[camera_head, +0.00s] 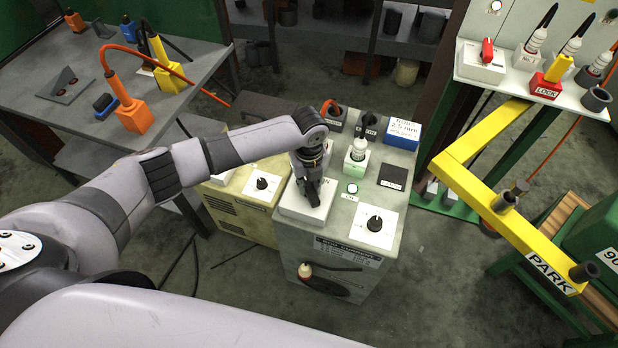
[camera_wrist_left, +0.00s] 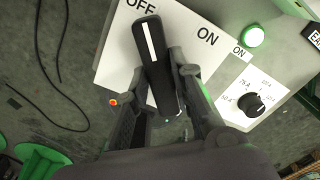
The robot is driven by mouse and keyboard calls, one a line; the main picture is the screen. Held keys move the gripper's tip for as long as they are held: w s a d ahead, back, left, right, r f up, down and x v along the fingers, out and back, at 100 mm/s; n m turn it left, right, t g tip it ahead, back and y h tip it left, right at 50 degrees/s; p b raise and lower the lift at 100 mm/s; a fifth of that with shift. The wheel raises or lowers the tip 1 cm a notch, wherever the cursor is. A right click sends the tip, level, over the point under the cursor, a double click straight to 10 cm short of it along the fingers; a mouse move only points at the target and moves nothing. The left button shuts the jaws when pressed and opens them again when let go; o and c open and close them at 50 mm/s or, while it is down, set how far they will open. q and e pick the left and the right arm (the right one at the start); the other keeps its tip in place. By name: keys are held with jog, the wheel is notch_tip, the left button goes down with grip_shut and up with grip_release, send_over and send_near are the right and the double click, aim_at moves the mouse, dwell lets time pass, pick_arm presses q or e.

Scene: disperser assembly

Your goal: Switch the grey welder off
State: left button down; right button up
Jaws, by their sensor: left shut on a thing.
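The grey welder (camera_head: 310,250) stands in the middle of the head view. My left gripper (camera_head: 312,196) is over the white switch plate (camera_head: 297,212) on its top. In the left wrist view the plate (camera_wrist_left: 112,70) reads OFF and ON. A black switch handle (camera_wrist_left: 155,60) with a white line lies between the fingers of my left gripper (camera_wrist_left: 170,90), which is shut on it. The line's far end is close to OFF and away from ON. A bright green lamp (camera_wrist_left: 253,36), labelled ON, is beside the plate. My right gripper is out of view.
A dial (camera_head: 375,223) is on the welder's right front corner. A yellowish machine (camera_head: 240,215) is close on its left. A yellow arm marked PARK (camera_head: 500,205) is to the right. A grey bench (camera_head: 60,110) holds orange and yellow parts.

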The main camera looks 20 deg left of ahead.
aim_at(309, 186)
pick_arm(q)
jog(key=n+p, duration=0.1)
jog(key=n, duration=0.1)
jog(key=n+p, duration=0.2)
jog(key=n, duration=0.1)
jog(key=shift+r+n, duration=0.2)
jog(key=shift+n, duration=0.1)
jog(key=shift+f+n+p, duration=0.15)
jog(key=shift+n+p, duration=1.2)
jog(key=shift+n, duration=0.75)
jog(key=c, duration=1.4)
grip_release()
notch_tip(309, 186, up, 12)
